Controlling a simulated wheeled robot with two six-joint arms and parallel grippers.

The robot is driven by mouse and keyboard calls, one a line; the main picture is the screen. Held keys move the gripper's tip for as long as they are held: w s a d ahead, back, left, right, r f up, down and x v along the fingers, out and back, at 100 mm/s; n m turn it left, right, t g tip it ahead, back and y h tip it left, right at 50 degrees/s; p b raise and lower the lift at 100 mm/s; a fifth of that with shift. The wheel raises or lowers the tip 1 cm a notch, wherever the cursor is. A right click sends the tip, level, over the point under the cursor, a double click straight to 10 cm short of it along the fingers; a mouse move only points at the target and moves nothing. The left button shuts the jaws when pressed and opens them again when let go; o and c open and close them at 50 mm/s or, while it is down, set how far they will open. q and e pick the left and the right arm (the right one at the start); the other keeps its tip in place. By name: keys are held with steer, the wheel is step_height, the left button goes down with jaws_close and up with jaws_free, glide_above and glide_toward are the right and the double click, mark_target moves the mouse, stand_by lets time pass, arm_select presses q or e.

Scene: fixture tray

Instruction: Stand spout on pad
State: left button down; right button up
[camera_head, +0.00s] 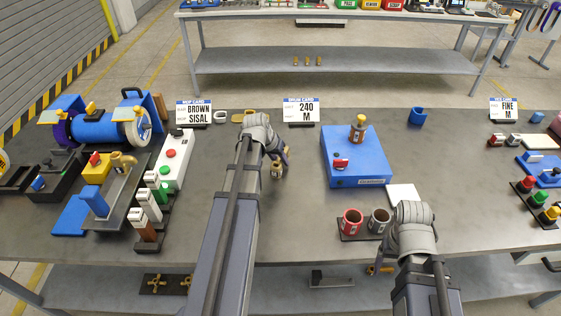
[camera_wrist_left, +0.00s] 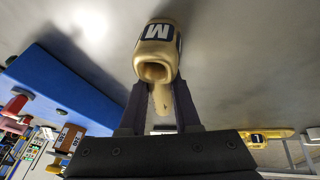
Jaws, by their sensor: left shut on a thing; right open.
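A brass-coloured spout (camera_wrist_left: 158,50) with a dark "M" label and an open round mouth is between the fingers of my left gripper (camera_wrist_left: 157,105), which is shut on it. In the head view the spout (camera_head: 277,172) shows as a small piece beneath my left gripper (camera_head: 280,160), over bare table left of the blue box. Whether it touches the table is not clear. A flat white square pad (camera_head: 403,196) lies empty at the blue box's front right corner. My right gripper (camera_head: 412,232) is near the pad, in front of it; its fingers are hidden by my wrist.
Two cups (camera_head: 352,221) stand in a dark holder left of my right wrist. Fixtures crowd the table's left side, including a white switch box (camera_head: 176,160). Table (camera_head: 455,170) right of the pad is clear.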

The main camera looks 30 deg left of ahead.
arm_select(q)
steer(key=shift+r, duration=0.1)
stand_by(0.4)
step_height(320, 180, up, 10)
steer(key=p, duration=1)
